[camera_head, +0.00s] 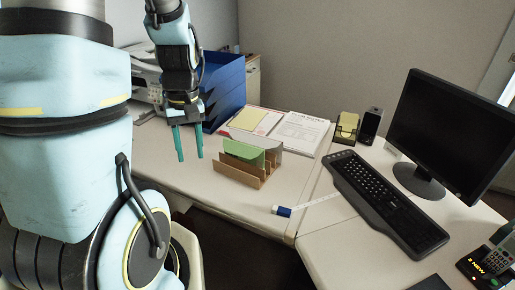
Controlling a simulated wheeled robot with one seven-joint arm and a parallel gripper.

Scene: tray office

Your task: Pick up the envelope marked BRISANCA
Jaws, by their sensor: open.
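My gripper (190,156) hangs above the left part of the desk with two teal fingers pointing down. It is open and nothing shows between the fingers. A brown letter rack (238,172) stands on the desk to the right of the gripper. A green envelope-like piece (244,153) and a grey one (270,146) stand upright in the rack. No marking can be read on either, so I cannot tell which is marked BRISANCA. The rack's slats hide their lower parts.
Blue stacked trays (226,85) and a white printer (147,72) stand behind the gripper. Papers (303,132) and a yellow sheet (247,119) lie behind the rack. A blue-and-white tape-like item (283,211) lies at the front edge. A keyboard (385,203) and monitor (448,135) are at right.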

